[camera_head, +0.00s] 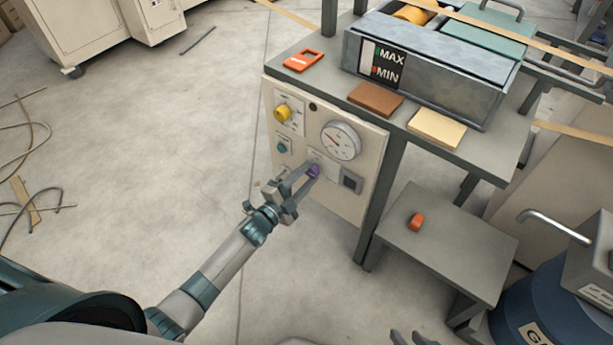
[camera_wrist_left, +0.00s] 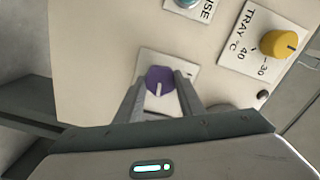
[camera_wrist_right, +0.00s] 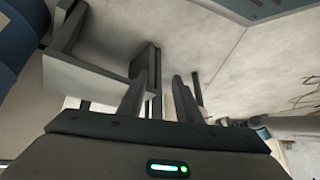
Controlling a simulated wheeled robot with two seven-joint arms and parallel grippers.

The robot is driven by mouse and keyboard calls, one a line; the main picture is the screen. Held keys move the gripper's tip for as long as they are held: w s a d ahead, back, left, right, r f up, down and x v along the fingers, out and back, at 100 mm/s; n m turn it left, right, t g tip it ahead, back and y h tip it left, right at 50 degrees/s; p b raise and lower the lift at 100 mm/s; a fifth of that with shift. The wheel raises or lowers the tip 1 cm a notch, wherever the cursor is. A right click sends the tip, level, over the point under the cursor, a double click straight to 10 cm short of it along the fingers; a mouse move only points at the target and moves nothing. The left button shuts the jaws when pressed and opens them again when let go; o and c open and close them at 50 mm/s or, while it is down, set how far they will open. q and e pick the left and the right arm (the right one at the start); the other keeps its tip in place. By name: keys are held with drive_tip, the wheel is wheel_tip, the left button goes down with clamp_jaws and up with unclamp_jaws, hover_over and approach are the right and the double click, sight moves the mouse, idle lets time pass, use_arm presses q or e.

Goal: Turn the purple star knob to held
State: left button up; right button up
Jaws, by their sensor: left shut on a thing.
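The purple star knob (camera_head: 313,171) sits on a small white plate on the cream control panel (camera_head: 350,206), below the round gauge. In the left wrist view the knob (camera_wrist_left: 159,80) shows a pale pointer line, and its lettering is hidden or unreadable. My left gripper (camera_head: 305,176) is at the panel with its fingers on either side of the knob, shut on it; the fingers also show in the left wrist view (camera_wrist_left: 160,98). My right gripper (camera_wrist_right: 160,92) is open, with nothing between its fingers, away from the panel. Its fingertips also show at the bottom edge of the head view (camera_head: 408,338).
A yellow knob (camera_head: 282,112), a teal button (camera_head: 282,147), a gauge (camera_head: 341,140) and a dark square switch (camera_head: 351,182) share the panel. The bench top (camera_head: 320,80) overhangs it. A low grey step (camera_head: 450,240) with an orange object (camera_head: 416,221) stands right.

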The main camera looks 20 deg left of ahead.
use_arm(q)
drive_tip(key=m+b, duration=0.1)
drive_tip(key=m, duration=0.3)
drive_tip(key=shift+f, duration=0.15)
drive_tip(key=shift+m+b, duration=0.45)
drive_tip(key=shift+m, duration=1.25)
use_arm(e)
drive_tip(key=shift+w+a+r+t+y, duration=0.3)
drive_tip(key=shift+w+a+t, duration=0.1)
drive_tip(key=shift+a, duration=0.25)
drive_tip(key=shift+w+a+r+t+y, duration=0.15)
drive_tip(key=shift+w+a+t+y, duration=0.2)
drive_tip(key=shift+a, duration=0.25)
drive_tip(key=shift+a+r, duration=0.1)
drive_tip(key=shift+a, duration=0.15)
use_arm(q)
drive_tip(key=o, duration=1.1)
drive_tip(key=shift+s, duration=0.1)
use_arm(e)
drive_tip(key=shift+s+d, duration=0.1)
drive_tip(key=shift+d, duration=0.1)
